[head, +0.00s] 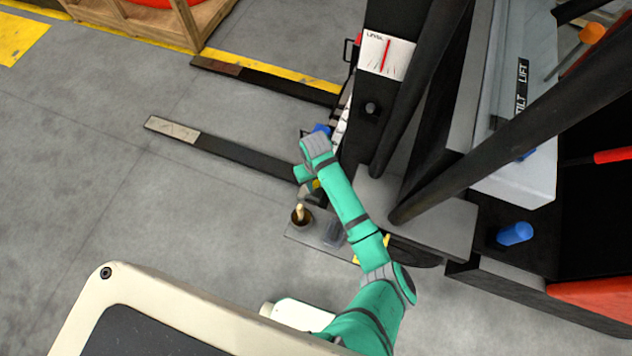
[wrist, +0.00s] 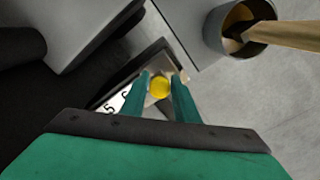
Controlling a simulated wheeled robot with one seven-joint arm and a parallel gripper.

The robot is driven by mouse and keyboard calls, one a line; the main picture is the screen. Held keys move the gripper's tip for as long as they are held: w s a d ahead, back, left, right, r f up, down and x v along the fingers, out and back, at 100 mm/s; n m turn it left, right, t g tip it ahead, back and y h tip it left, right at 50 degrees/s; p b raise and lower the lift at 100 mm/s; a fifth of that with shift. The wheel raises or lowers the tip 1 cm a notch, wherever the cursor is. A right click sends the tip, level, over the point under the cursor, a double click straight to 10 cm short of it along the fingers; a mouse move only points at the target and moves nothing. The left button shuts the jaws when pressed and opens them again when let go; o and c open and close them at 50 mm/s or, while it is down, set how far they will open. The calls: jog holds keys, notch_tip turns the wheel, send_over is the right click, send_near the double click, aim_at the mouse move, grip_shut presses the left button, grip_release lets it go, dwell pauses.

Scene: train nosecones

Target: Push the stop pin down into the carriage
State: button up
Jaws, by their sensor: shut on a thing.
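The stop pin shows as a round yellow head (wrist: 160,87) between the two teal fingers of my gripper (wrist: 162,80) in the wrist view. The gripper is shut on it. A dark metal carriage part with a numbered white scale (wrist: 118,101) lies under and beside the pin. How deep the pin sits is hidden by the head and fingers. In the head view, my gripper (head: 313,190) is at the lift truck's carriage, and only a bit of yellow (head: 317,184) shows there.
A metal cup (wrist: 222,32) with a wooden-handled tool (wrist: 290,35) stands close by on a small grey shelf (head: 308,236). Two forks (head: 230,155) reach left over the floor. The dark mast (head: 385,120) with a LEVEL gauge (head: 386,55) rises to the right of my arm.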

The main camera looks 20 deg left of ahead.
jog(key=shift+f, duration=1.15)
dwell(0.4)
jog(key=o, duration=1.1)
notch_tip(320, 180, up, 11)
jog(key=shift+f, duration=0.1)
